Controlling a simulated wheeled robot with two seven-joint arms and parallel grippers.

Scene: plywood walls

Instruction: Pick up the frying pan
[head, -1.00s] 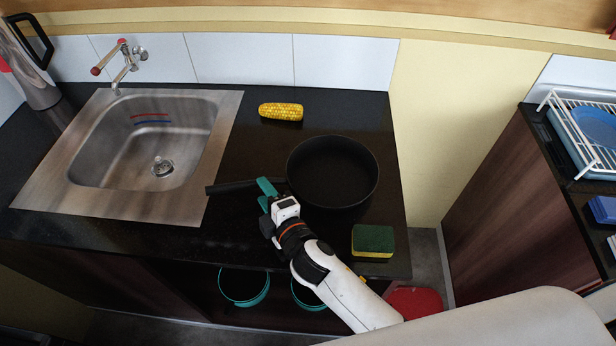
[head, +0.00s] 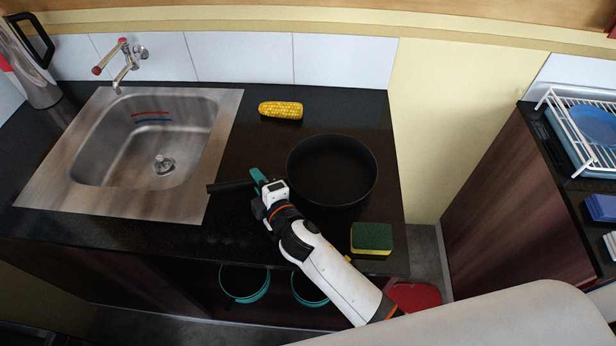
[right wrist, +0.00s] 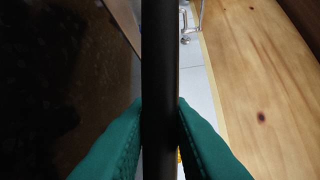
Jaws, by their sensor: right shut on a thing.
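The black frying pan (head: 333,172) is on the dark counter, right of the sink, with its handle (head: 230,186) pointing left toward the sink's edge. My right gripper (head: 258,178) is at the handle, between its free end and the pan body. In the right wrist view the two green fingers (right wrist: 160,130) press on both sides of the dark handle (right wrist: 160,70). The part of the handle nearest the pan is hidden by my gripper. Whether the pan touches the counter cannot be told. My left gripper is not in view.
A corn cob (head: 281,110) lies behind the pan, and a green and yellow sponge (head: 371,238) sits at the front right. The steel sink (head: 100,195) is on the left with a tap (head: 124,62). A dish rack (head: 572,135) stands on the right counter.

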